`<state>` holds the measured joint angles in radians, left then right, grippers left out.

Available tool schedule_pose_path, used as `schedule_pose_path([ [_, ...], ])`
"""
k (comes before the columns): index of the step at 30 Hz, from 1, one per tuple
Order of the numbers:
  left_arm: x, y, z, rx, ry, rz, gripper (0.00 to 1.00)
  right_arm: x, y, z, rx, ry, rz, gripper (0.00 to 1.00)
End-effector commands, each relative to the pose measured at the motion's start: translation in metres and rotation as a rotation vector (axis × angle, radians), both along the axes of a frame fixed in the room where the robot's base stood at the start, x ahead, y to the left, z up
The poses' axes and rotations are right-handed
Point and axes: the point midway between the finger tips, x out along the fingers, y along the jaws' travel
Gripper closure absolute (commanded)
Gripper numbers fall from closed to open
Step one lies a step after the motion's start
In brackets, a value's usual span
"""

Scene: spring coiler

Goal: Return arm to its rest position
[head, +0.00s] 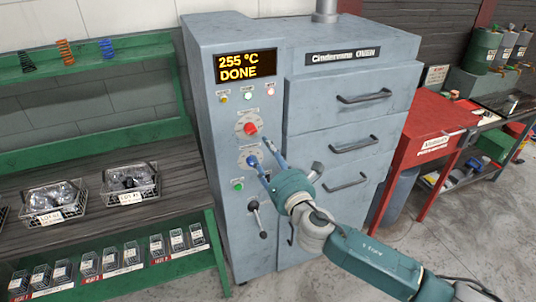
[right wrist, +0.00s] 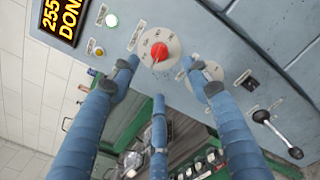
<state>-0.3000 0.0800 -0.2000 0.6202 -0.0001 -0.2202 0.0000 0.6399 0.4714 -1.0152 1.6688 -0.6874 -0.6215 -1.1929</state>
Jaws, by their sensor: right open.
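My right gripper (head: 261,152) is open and empty in front of the oven's control panel (head: 228,128). Its blue fingers are spread near the red knob (head: 250,128) and the blue knob (head: 252,160). In the right wrist view the red knob (right wrist: 159,52) shows between the fingertips, and one finger partly covers the dial beside it. I cannot tell whether any finger touches the panel. My right arm (head: 375,262) reaches in from the lower right. My left gripper is not in view.
The oven display (head: 246,65) reads 255 °C DONE. A black lever (head: 255,207) sticks out below the knobs. Oven drawers with handles (head: 364,97) are shut. A green bench (head: 85,145) with wire baskets (head: 130,184) stands left. A red cabinet (head: 425,130) stands right.

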Motion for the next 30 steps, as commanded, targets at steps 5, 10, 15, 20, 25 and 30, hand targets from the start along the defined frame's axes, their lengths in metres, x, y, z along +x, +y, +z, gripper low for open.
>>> schedule_pose_path([
  [5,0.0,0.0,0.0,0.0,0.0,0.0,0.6,0.0,0.0,-0.002,0.004,0.004,-0.001,0.53],
  [10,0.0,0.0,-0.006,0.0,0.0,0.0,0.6,0.005,-0.016,-0.052,0.1,0.116,-0.043,0.53],
  [15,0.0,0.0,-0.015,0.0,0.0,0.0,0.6,0.0,-0.054,-0.169,0.343,0.364,-0.164,0.53],
  [20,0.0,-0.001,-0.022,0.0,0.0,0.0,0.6,-0.031,-0.09,-0.283,0.596,0.586,-0.321,0.53],
  [25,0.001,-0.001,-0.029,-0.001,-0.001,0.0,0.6,-0.089,-0.124,-0.396,0.85,0.781,-0.517,0.53],
  [30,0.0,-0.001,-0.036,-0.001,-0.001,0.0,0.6,-0.169,-0.152,-0.496,1.09,0.931,-0.743,0.53],
])
